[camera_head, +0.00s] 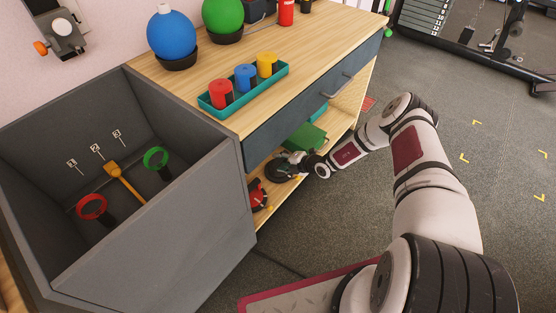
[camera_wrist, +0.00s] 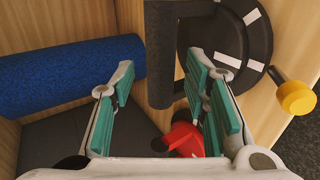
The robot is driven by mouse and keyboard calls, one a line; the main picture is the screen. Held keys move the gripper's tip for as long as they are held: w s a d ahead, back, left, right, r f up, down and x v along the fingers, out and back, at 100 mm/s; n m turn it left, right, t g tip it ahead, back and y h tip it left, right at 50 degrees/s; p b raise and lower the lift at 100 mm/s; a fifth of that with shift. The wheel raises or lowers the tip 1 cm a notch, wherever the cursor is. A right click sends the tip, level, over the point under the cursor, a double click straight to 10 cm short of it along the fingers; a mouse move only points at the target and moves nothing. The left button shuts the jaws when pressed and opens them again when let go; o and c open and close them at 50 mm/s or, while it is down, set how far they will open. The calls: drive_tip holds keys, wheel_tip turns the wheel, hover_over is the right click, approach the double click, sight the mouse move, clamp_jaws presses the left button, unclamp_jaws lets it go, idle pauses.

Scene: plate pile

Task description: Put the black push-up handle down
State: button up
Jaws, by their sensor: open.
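The black push-up handle shows in the wrist view as a thick dark grip (camera_wrist: 159,70) joined to a round black base (camera_wrist: 215,38) with white marks. In the head view its dark round base (camera_head: 278,171) shows on the lower shelf, partly hidden by my gripper. My gripper (camera_wrist: 160,64) is open, its teal-padded fingers spread wide. In the wrist view the grip appears between the two fingers, nearer the right one, with a visible gap to the left one. I cannot tell whether the right finger touches it. In the head view my gripper (camera_head: 298,160) reaches into the shelf.
A blue roller (camera_wrist: 70,75) lies left of the fingers. A red object (camera_wrist: 183,140) sits low between them, and a yellow knob (camera_wrist: 296,97) is at right. A green box (camera_head: 305,138) is close by on the shelf. The wooden cabinet top (camera_head: 318,42) is overhead.

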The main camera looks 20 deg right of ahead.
drive_tip(key=p+v, duration=0.3)
drive_tip(key=v, duration=0.6)
drive_tip(key=shift+s+r+p, duration=0.15)
drive_tip(key=shift+s+p, duration=0.1)
drive_tip(key=shift+p, duration=0.1)
drive_tip(key=shift+s+d, duration=0.15)
drive_tip(key=shift+d, duration=0.05)
